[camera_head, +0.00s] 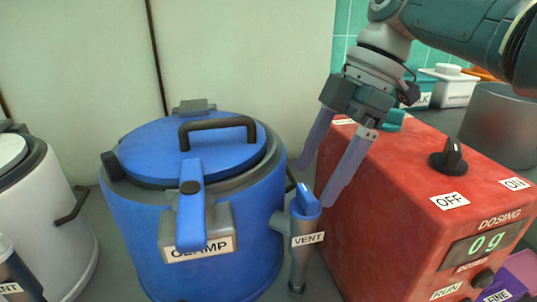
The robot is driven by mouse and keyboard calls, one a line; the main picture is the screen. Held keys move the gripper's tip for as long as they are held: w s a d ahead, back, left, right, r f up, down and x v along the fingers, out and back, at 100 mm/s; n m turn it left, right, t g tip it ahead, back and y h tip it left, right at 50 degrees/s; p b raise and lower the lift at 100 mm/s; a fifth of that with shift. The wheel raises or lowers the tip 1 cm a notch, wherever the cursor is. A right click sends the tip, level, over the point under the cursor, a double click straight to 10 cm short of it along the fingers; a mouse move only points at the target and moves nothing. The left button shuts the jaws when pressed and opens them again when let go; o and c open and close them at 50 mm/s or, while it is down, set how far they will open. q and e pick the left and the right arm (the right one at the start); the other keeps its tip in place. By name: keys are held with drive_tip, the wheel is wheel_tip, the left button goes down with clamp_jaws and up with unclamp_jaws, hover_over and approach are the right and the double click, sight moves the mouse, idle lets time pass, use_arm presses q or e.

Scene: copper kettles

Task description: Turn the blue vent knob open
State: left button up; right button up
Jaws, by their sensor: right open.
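The blue vent knob (306,200) sits on top of a grey vent pipe (299,258) at the right side of the blue kettle (130,222). A white label reading VENT (307,239) is on the pipe. My right gripper (316,187) comes in from the upper right and points down. Its two fingers are spread and empty. One fingertip is above and left of the knob, the other is close to the knob's right side. I cannot tell whether that finger touches the knob. My left gripper is not in view.
The kettle has a blue lid (150,156) with a dark handle and a blue clamp lever (191,215). A red dosing box (385,215) with a black knob stands close on the right. A white kettle (52,235) is at the left. A grey pot (495,125) stands behind the box.

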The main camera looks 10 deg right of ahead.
drive_tip(key=v, duration=0.7)
drive_tip(key=shift+p, duration=0.45)
drive_tip(key=shift+r, duration=0.1)
drive_tip(key=s+a+f+m+t+h+p, duration=0.1)
drive_tip(key=s+f+m+h+p, duration=0.2)
drive_tip(key=s+m+p, duration=0.75)
drive_tip(key=s+d+r+m+t+h+p, duration=0.1)
drive_tip(key=s+d+r+m+t+p, duration=0.15)
drive_tip(key=s+r+m+p, duration=0.75)
drive_tip(key=s+r+n+p, duration=0.2)
drive_tip(key=s+r+p, duration=0.1)
drive_tip(key=r+p, duration=1.6)
drive_tip(key=s+r+n+p, duration=0.2)
drive_tip(key=s+r+p, duration=0.1)
drive_tip(key=r+p, duration=1.7)
drive_tip(key=shift+a+r, duration=0.3)
drive_tip(key=shift+r, duration=0.2)
